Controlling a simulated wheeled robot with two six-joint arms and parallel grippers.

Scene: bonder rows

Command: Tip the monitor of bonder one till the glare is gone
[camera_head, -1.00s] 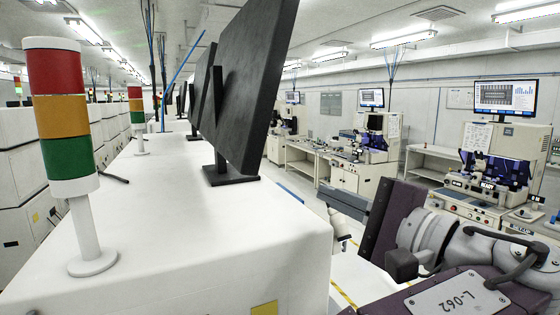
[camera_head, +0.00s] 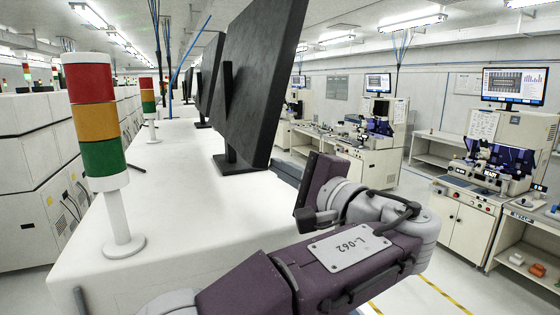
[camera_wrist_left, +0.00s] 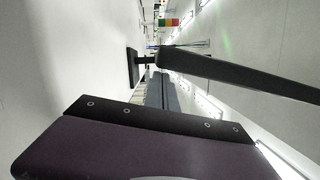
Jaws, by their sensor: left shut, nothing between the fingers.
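The nearest monitor (camera_head: 262,85) stands on a white machine top (camera_head: 190,200), with its dark back and one edge toward my head camera. Its screen faces away, so any glare is hidden. A black stand and base (camera_head: 238,166) hold it up. My left gripper (camera_head: 287,172) is just right of the base, partly hidden behind my purple wrist. In the left wrist view its grey fingers (camera_wrist_left: 164,95) are shut and empty. There the monitor (camera_wrist_left: 235,75) shows as a dark slab beside the fingers, with no clear contact. My right gripper is not in view.
A red, amber and green signal tower (camera_head: 98,120) stands on the machine top at left. A second tower (camera_head: 148,100) and more monitors (camera_head: 208,75) stand behind. Across the aisle are bonders with lit screens (camera_head: 513,85). The white top between tower and stand is clear.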

